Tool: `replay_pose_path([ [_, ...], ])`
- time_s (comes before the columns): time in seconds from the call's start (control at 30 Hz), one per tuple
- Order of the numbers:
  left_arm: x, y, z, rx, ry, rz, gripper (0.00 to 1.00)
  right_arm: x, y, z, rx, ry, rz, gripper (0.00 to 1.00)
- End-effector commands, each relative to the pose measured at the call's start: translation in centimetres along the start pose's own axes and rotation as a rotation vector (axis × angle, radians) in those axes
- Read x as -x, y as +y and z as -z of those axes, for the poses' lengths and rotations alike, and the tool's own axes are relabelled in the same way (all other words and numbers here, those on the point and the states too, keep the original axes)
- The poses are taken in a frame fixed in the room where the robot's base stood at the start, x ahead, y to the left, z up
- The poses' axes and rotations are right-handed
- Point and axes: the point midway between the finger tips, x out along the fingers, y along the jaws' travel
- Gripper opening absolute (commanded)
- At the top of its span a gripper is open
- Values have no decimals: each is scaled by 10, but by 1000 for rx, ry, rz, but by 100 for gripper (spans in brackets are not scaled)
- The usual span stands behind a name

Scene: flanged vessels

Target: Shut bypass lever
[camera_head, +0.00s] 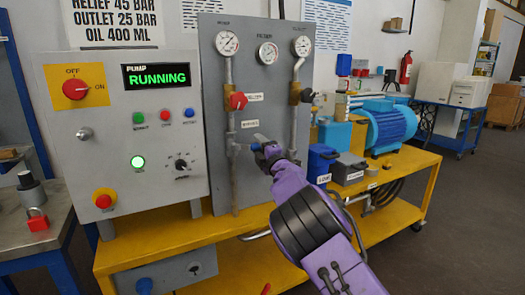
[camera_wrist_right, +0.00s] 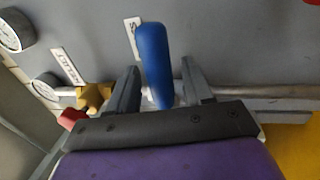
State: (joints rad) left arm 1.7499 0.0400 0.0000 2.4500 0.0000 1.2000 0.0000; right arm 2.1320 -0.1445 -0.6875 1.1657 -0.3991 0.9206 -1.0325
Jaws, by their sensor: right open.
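The bypass lever is a blue handle (camera_wrist_right: 155,62) in the right wrist view, standing between the two dark fingers of my right gripper (camera_wrist_right: 160,82). The fingers are apart, with a gap visible on the lever's left and right sides. In the head view my right gripper (camera_head: 266,153) is at the grey panel's lower pipe, by the bypass valve (camera_head: 233,149). There the gripper partly hides the lever (camera_head: 261,139). My left gripper is not in view.
A red-handled relief valve (camera_head: 237,101) sits above on the same pipe. The pump control box (camera_head: 121,137) reads RUNNING at left. A blue box (camera_head: 321,160) and a blue motor (camera_head: 388,126) stand right of the gripper on the yellow bench (camera_head: 160,232).

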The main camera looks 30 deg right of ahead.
Motion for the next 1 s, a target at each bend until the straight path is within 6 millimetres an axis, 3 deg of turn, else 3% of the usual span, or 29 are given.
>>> replay_pose_path([
  [0.5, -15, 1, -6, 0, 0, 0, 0, 94, 0, -1, 3, -2, 0, 51],
  [1.0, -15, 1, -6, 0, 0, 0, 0, 102, 1, -1, 2, -2, 0, 51],
])
